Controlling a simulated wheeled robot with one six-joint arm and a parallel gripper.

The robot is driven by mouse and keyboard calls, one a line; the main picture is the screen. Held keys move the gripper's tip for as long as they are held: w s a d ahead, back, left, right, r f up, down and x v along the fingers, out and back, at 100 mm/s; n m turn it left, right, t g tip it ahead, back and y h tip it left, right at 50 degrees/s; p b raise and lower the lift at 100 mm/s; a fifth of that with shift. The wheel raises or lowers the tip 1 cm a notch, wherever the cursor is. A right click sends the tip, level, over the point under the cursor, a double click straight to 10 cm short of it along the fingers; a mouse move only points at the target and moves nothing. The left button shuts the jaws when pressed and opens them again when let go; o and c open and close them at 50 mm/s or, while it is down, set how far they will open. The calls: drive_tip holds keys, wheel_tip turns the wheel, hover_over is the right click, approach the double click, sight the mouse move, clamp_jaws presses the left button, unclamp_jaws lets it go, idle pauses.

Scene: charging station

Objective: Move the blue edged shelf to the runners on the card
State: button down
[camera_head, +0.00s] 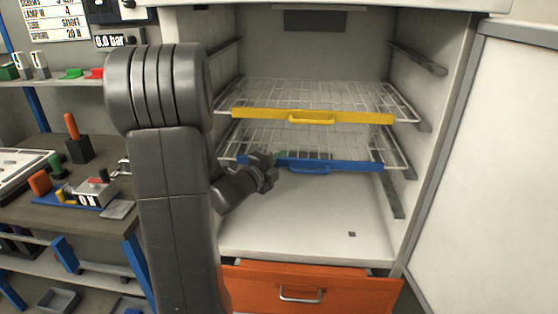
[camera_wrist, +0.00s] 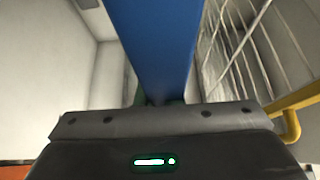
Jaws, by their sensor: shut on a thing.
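The blue edged shelf (camera_head: 345,165) is a wire rack with a blue front bar, level inside the open cabinet below the yellow edged shelf (camera_head: 350,116). My gripper (camera_head: 272,164) is shut on the left part of the blue bar. In the wrist view the blue bar (camera_wrist: 155,45) runs up from between the jaws (camera_wrist: 165,103). Grey runners line the cabinet walls; an empty upper one (camera_head: 418,60) shows on the right wall. Whether the blue shelf rests on its runners is unclear. The card (camera_head: 55,20) at upper left is cut off; no runner line is readable.
The open cabinet door (camera_head: 500,150) stands at the right. The cabinet floor (camera_head: 300,220) is mostly clear above an orange drawer (camera_head: 320,290). A cluttered workbench (camera_head: 60,215) stands at the left. The yellow shelf is close above the blue one.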

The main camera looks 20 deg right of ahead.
idle(0.3)
drive_tip(key=c, duration=1.5)
unclamp_jaws()
drive_tip(key=b+v, duration=0.2)
drive_tip(key=v, duration=1.2)
drive_tip(key=shift+d, duration=0.1)
drive_tip(key=s+a, duration=0.1)
drive_tip(key=s, duration=0.1)
drive_tip(key=s+a, duration=0.1)
drive_tip(key=s, duration=0.1)
drive_tip(key=s+a+b, duration=0.1)
drive_tip(key=s+a, duration=0.1)
drive_tip(key=s, duration=0.1)
drive_tip(key=shift+a, duration=0.1)
